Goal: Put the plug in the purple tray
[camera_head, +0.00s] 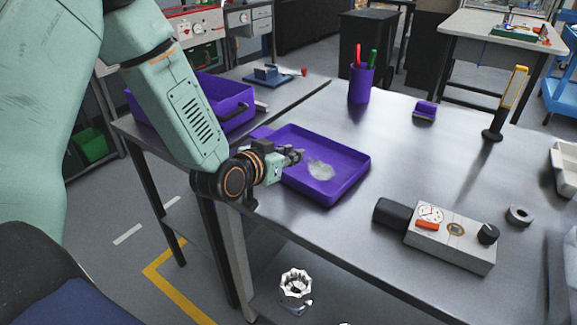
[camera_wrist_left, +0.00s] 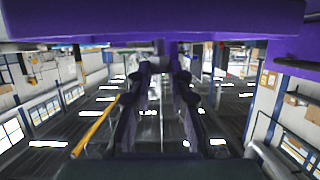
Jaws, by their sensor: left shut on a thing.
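The purple tray (camera_head: 345,185) lies on the grey table, near its left edge. My left gripper (camera_head: 294,155) reaches in from the left, low over the tray's left half. It is shut on a small grey thing that I take for the plug; the fingers hide most of it. In the left wrist view the two fingers (camera_wrist_left: 163,76) close towards each other, with little of the plug visible between their tips. Purple walls fill the top of that view. A pale patch shows on the tray floor beside the fingertips; I cannot tell what it is. My right gripper is not in view.
A grey housing (camera_head: 462,240) with a gauge and knob stands at the front right, beside a grey ring (camera_head: 519,215). A purple pen cup (camera_head: 361,84), a purple block (camera_head: 424,112) and a yellow-topped stand (camera_head: 505,104) are behind. A purple bin (camera_head: 229,101) stands left. The table's middle is clear.

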